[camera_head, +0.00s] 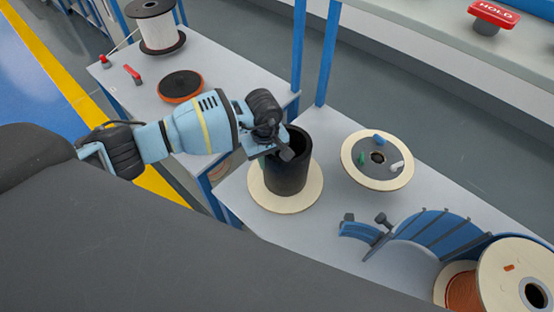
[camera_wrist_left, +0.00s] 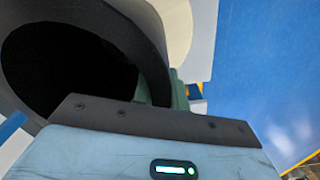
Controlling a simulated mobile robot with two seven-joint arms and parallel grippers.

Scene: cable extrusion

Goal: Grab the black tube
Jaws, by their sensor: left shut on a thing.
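The black tube (camera_head: 287,172) stands upright on a round cream flange (camera_head: 309,197) on the near grey table in the head view. My left gripper (camera_head: 276,154) is at the tube's upper rim, on its left side, and is shut on the tube wall. In the left wrist view the tube's dark open mouth (camera_wrist_left: 70,65) fills the upper left, with its thick rim (camera_wrist_left: 146,50) close to the gripper. The fingertips are mostly hidden by the gripper body and the tube. My right gripper is not in view.
A cream disc (camera_head: 351,165) with small coloured pegs lies to the tube's right. A blue curved part (camera_head: 430,230) and a copper cable spool (camera_head: 510,275) are at the lower right. Blue posts (camera_head: 326,55) rise behind. A second table (camera_head: 130,92) holds a white spool (camera_head: 158,32).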

